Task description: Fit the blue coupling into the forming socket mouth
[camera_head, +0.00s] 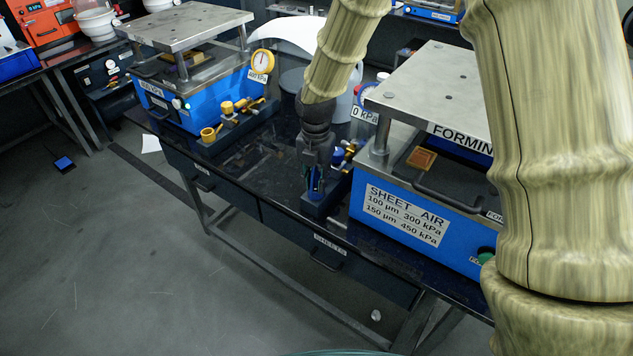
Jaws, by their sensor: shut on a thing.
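My gripper (316,182) points down over a dark block (320,209) at the left side of the blue forming press (405,222). Its fingers are shut on the small blue coupling (316,195), seen low between them. The coupling is mostly hidden by the fingers. The socket mouth cannot be made out; the gripper covers that part of the block. I cannot tell whether the coupling touches the socket or is inside it. Blue and brass fittings (340,155) show just right of the gripper.
A second blue press (200,95) with a yellow gauge (262,62) stands at the left, yellow fittings (235,108) and a yellow coupling (208,134) in front. The dark bench top (245,165) between the presses is mostly clear. My arm hides part of the forming press.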

